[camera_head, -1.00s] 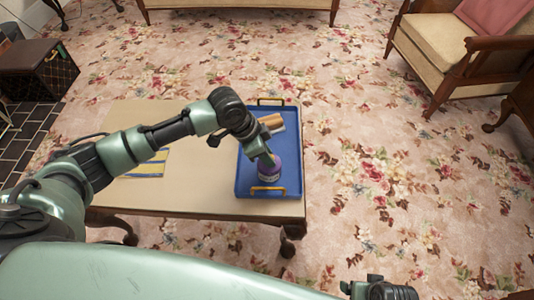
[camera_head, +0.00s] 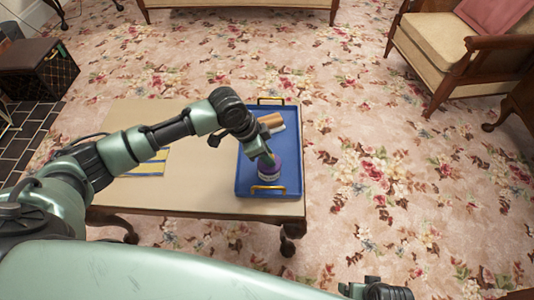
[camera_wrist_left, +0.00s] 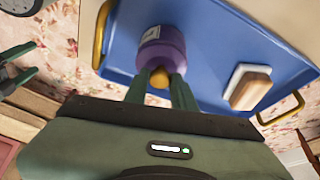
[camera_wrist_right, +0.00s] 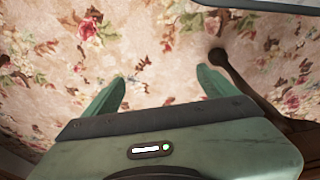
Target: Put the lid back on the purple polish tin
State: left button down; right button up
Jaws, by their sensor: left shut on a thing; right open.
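The purple polish tin (camera_head: 270,168), with a pale label band, stands on the blue tray (camera_head: 246,180) near its front edge. In the left wrist view the tin (camera_wrist_left: 162,48) lies just beyond my fingertips. My left gripper (camera_head: 268,157) is over the tin, its fingers (camera_wrist_left: 160,82) shut on a small golden knob (camera_wrist_left: 160,77) of the lid. The lid's rim is mostly hidden by the fingers, and I cannot tell whether it is seated on the tin or slightly above it. My right gripper (camera_wrist_right: 162,82) is open and empty, over the carpet.
A wooden-backed brush (camera_head: 271,122) lies at the far part of the tray; the tray has gold handles. The tray rests on the right end of a beige table (camera_head: 195,180). An armchair (camera_head: 440,55) stands well off to the right.

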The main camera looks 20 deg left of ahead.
jog(key=shift+w, duration=0.1)
jog(key=shift+s+f, duration=0.3)
jog(key=shift+f, duration=0.2)
jog(key=shift+w+f, duration=0.1)
jog(key=shift+f, duration=0.05)
pick_arm(q)
jog(key=shift+p, duration=0.35)
pick_arm(e)
jog(key=shift+f, duration=0.25)
jog(key=shift+f, duration=0.1)
jog(key=shift+s+d+f, duration=0.1)
jog(key=shift+s+f, duration=0.5)
jog(key=shift+f, duration=0.3)
jog(key=shift+w, duration=0.1)
pick_arm(q)
jog(key=c, duration=1.1)
grip_release()
pick_arm(e)
jog(key=shift+w+r, duration=0.1)
